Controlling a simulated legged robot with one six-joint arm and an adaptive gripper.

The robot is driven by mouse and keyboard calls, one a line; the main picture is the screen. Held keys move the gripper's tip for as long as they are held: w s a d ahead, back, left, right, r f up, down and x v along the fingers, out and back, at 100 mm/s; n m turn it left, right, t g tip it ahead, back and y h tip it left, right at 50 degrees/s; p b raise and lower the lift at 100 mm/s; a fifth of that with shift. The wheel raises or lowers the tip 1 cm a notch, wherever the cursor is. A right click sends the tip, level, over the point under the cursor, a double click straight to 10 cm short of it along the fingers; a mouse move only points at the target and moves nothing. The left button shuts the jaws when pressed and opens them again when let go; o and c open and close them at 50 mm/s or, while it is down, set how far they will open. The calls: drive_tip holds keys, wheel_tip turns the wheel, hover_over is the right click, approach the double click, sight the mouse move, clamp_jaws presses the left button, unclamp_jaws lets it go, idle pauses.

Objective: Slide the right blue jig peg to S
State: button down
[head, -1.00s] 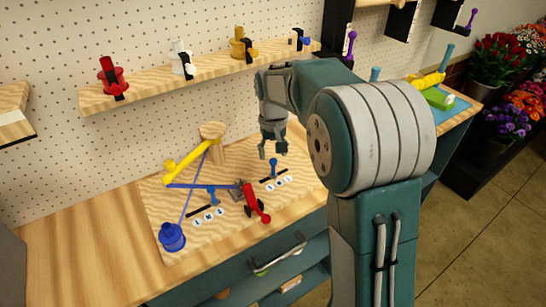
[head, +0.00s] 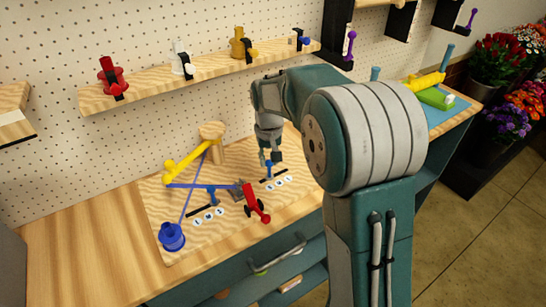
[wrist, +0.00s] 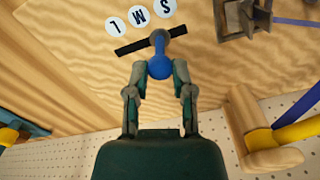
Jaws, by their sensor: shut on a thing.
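The right blue jig peg (head: 268,170) stands in the right black slot (head: 280,174) on the wooden jig board. In the wrist view the peg's blue round top (wrist: 160,68) is between the two fingertips. My gripper (head: 270,157) is shut on it from above. The slot (wrist: 130,46) runs beside the white discs S (wrist: 166,8), M (wrist: 141,14) and L (wrist: 116,27). The peg appears near the M and S part of the slot; its exact mark is hard to tell because fingers and peg top cover part of the slot.
The left blue peg (head: 212,191) stands in its own slot. A red clamp-like tool (head: 255,203), a yellow rod (head: 190,160) and a blue spool (head: 172,237) are on the board. The bench (head: 80,245) at left is clear.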

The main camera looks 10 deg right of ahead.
drive_tip(key=shift+s+a+f, duration=0.1)
drive_tip(key=shift+s+a, duration=0.1)
drive_tip(key=shift+a, duration=0.35)
drive_tip(key=shift+s+a, duration=0.2)
drive_tip(key=shift+a, duration=0.3)
drive_tip(key=c, duration=0.8)
unclamp_jaws()
drive_tip(key=shift+d, duration=0.1)
drive_tip(key=shift+c, duration=0.2)
drive_tip(key=o, duration=0.4)
drive_tip(key=shift+c, duration=0.2)
drive_tip(key=shift+a, duration=0.3)
